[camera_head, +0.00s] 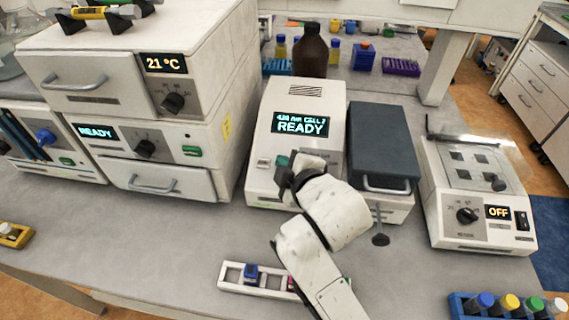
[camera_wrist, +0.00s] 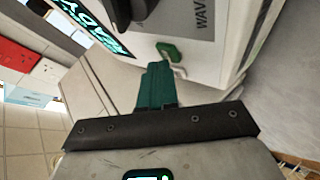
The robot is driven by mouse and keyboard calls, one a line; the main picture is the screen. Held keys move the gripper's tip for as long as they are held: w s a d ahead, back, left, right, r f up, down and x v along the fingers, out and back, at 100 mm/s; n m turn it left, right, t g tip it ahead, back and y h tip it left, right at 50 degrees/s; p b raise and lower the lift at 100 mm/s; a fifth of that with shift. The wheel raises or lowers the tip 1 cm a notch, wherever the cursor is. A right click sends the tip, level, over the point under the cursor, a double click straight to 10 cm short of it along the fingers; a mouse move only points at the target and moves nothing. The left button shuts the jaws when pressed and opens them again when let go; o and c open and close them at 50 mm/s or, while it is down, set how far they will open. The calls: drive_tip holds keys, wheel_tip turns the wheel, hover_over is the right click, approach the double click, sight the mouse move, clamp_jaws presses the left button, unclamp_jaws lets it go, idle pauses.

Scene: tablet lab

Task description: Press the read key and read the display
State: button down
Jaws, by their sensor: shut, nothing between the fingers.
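The white spectrometer (camera_head: 268,110) stands mid-bench. Its display (camera_head: 300,124) is lit and shows a top line like "430 nm CELL 2", small and hard to read, above "READY". In the wrist view the display (camera_wrist: 98,28) is cut off. The green key (camera_wrist: 168,50) sits on the front panel, near a dark knob (camera_wrist: 128,12). My gripper (camera_wrist: 156,82) is shut and empty, its green fingertips just short of the key in the picture; I cannot tell if they touch it. In the head view my gripper (camera_head: 282,162) covers part of the front panel.
The dark lid (camera_head: 384,140) at the spectrometer's right is down. A white cuvette rack (camera_head: 232,276) lies in front, beside my arm. Stacked ovens (camera_head: 205,100) stand left. A brown bottle (camera_head: 311,52) stands behind.

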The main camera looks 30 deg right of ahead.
drive_tip(key=shift+f, duration=0.2)
idle(0.4)
drive_tip(key=shift+r, duration=0.1)
drive_tip(key=shift+s+a+r+p, duration=0.1)
drive_tip(key=shift+s+r+p, duration=0.1)
drive_tip(key=shift+r+p, duration=0.55)
drive_tip(key=shift+f, duration=0.1)
drive_tip(key=r+p, duration=0.2)
drive_tip(key=s+r+p, duration=0.1)
drive_tip(key=shift+a, duration=0.35)
drive_tip(key=shift+s+a+r+p, duration=0.15)
drive_tip(key=shift+r+p, duration=0.25)
drive_tip(key=shift+p, duration=0.05)
drive_tip(key=shift+s+a+r+p, duration=0.1)
drive_tip(key=shift+s+r+p, duration=0.05)
drive_tip(key=shift+r+p, duration=0.25)
